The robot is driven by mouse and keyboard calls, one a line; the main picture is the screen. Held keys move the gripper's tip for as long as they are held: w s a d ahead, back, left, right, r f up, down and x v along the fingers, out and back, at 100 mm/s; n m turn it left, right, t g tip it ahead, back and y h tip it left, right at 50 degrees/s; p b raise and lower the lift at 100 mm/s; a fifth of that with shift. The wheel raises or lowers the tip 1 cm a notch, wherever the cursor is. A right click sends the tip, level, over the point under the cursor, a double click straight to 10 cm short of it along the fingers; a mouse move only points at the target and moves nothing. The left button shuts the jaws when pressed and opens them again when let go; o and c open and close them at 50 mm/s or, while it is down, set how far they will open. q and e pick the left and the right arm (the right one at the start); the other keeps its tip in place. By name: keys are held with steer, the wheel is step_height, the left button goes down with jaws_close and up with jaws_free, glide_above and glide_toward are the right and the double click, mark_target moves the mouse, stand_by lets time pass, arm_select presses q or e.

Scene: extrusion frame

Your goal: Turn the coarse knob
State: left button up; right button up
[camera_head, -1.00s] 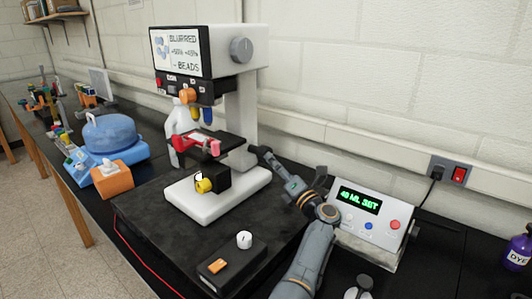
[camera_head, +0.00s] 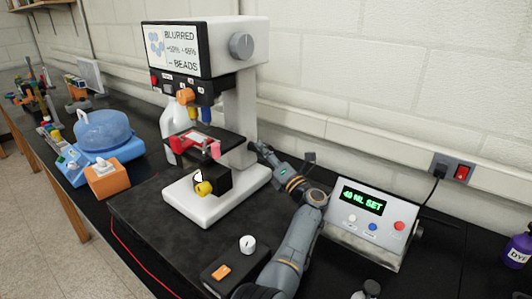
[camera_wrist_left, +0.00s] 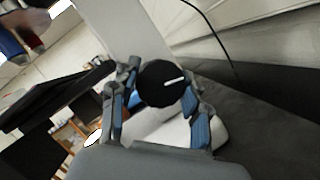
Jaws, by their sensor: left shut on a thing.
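The white microscope (camera_head: 240,108) stands on a dark mat, its screen (camera_head: 175,48) reading "BLURRED" with percentages and "BEADS". The coarse knob (camera_wrist_left: 163,84) is a round black knob with a white line, seen in the left wrist view. My left gripper (camera_wrist_left: 158,92) is shut on it, one finger on each side. A yellow knob (camera_head: 203,188) sits low on the front. My right gripper is not in view.
A control box reading "40 ML SET" (camera_head: 362,199) stands close to the right of my left arm. A small black box with a white knob (camera_head: 247,243) lies in front. A blue round device (camera_head: 103,132) and orange box (camera_head: 107,178) stand left. The wall is close behind.

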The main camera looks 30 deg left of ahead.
arm_select(q)
steer(key=shift+a+r+m+h+p, duration=0.1)
steer(key=shift+r+m+h+p, duration=0.2)
steer(key=shift+m+p, duration=0.7)
steer(key=shift+f+p, duration=0.1)
steer(key=shift+p, duration=0.2)
steer(key=shift+f+m, duration=0.1)
steer(key=shift+m, duration=0.3)
steer(key=o, duration=1)
steer(key=shift+a, duration=0.1)
steer(key=shift+c, duration=0.2)
steer(key=shift+o, duration=0.9)
steer(key=shift+a+f, duration=0.15)
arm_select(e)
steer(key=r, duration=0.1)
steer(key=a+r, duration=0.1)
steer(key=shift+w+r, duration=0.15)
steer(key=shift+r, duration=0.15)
